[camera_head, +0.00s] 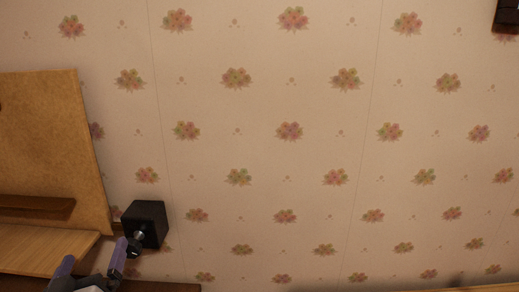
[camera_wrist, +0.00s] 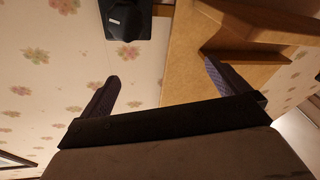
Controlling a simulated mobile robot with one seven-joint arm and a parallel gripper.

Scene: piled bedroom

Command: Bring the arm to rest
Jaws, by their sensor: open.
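My gripper (camera_head: 91,262) shows at the bottom left of the head view, its two dark fingers apart. In the wrist view my gripper (camera_wrist: 162,73) has its fingers spread wide with nothing between them. The rest of my arm is mostly out of the head view. A small black box-like object (camera_head: 148,217) with a shiny round part shows just beyond the fingers. A black object, likely the same one, is at the top of the wrist view (camera_wrist: 128,18), beyond the fingertips. I cannot tell its distance from my gripper; no contact shows.
A tan wooden panel (camera_head: 45,135) with a ledge (camera_head: 35,206) and a wooden surface (camera_head: 45,248) stands at the left. Flowered wallpaper (camera_head: 260,150) fills the rest. A dark object (camera_head: 508,15) is cut off at the top right. No objects show before the middle wall.

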